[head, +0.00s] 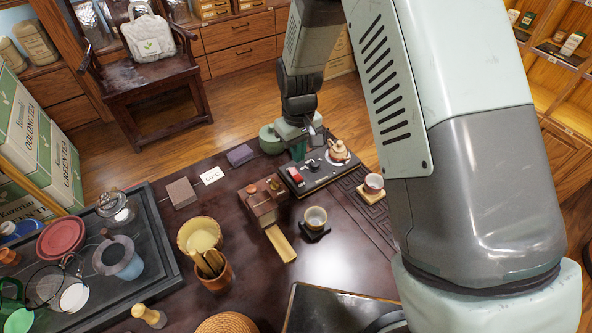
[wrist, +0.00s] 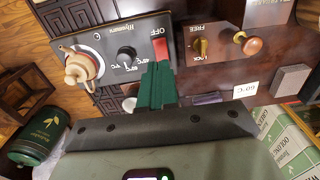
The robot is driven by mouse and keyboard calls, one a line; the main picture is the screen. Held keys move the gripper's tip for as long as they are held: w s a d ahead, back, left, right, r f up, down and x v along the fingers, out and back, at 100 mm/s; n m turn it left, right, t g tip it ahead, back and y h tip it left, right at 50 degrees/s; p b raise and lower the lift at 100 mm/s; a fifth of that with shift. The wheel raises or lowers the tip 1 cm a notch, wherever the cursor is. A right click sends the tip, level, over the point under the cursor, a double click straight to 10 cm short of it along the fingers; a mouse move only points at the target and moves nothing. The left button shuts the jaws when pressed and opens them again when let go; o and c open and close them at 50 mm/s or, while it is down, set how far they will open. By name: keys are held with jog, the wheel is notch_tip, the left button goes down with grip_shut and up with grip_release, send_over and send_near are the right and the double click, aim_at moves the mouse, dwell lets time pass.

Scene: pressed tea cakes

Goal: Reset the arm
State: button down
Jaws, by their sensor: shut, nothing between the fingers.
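My gripper (head: 300,152) hangs at the far edge of the dark table, over the back of the black heater panel (head: 318,175). In the wrist view its green fingers (wrist: 157,82) are together with nothing between them. They point toward the panel's red switch (wrist: 162,48), marked OFF. The panel also shows in the wrist view (wrist: 112,30), with a black dial (wrist: 127,55) and a small tan teapot (wrist: 82,70) on its round plate. My arm reaches across the right of the head view and hides part of the table.
A wooden box (head: 262,203) with FREE and LOCK marks stands left of the panel. A green canister (head: 270,139) is close to my gripper. A cup on a wooden coaster (head: 372,196), a tan bowl (head: 200,233) and a dark tray (head: 165,262) with wares occupy the table.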

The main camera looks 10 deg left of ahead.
jog(key=shift+r, duration=0.1)
jog(key=s+d+r+m+t, duration=0.15)
jog(key=d+r, duration=0.45)
jog(key=r, duration=0.6)
jog(key=s+d+r+m+t, duration=0.1)
jog(key=s+d+r+m, duration=0.2)
jog(key=d+r, duration=0.55)
jog(key=s+d+r+m+t, duration=0.1)
jog(key=s+d+r+m, duration=0.1)
jog(key=s+r, duration=0.4)
jog(key=s+d+r+m+t, duration=0.2)
jog(key=s+d+r, duration=0.3)
jog(key=s, duration=0.6)
jog(key=shift+v, duration=0.8)
jog(key=shift+d, duration=0.1)
